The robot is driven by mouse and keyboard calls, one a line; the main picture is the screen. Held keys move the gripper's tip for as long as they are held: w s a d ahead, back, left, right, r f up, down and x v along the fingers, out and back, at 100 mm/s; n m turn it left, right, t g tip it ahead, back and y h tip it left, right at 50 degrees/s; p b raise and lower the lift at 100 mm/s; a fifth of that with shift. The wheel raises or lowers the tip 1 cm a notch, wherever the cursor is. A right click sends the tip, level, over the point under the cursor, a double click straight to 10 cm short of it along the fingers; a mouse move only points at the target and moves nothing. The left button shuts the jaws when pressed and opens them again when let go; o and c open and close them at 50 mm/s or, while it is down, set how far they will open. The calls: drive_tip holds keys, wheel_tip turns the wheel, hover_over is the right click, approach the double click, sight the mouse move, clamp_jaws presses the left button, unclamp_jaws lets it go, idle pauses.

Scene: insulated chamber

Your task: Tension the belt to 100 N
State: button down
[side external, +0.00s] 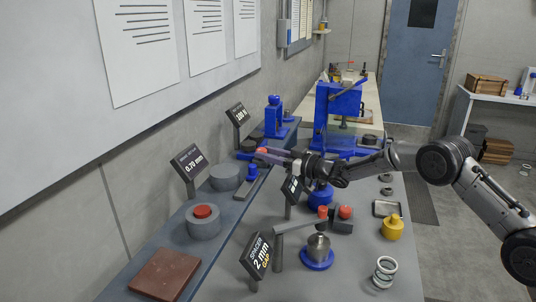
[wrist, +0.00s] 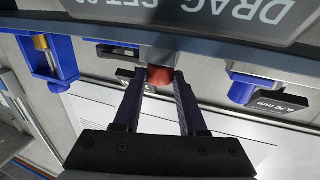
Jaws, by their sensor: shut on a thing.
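My gripper (side external: 268,156) reaches left over the bench to the raised back ledge. Its fingers close on a red knob (side external: 262,150), which sits near a small blue fixture (side external: 251,171). In the wrist view the two dark fingers (wrist: 160,82) hold the red knob (wrist: 160,76) between their tips, against a grey bar. A small dark sign (side external: 237,114), seemingly reading 100 N, stands behind the knob beside a blue device (side external: 273,115). I cannot make out the belt in either view.
A 0.70 mm sign (side external: 188,162) and a grey cylinder with a red top (side external: 204,221) stand on the ledge. A blue press (side external: 337,117) rises beyond my arm. A 2 mm gap sign (side external: 257,256), a yellow weight (side external: 393,227) and springs (side external: 384,272) occupy the front bench.

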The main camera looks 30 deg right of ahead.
drive_tip(key=shift+r, duration=0.1)
drive_tip(key=shift+c, duration=2.3)
unclamp_jaws()
drive_tip(key=v, duration=1.3)
drive_tip(key=shift+s+d, duration=0.2)
drive_tip(key=shift+s, duration=0.15)
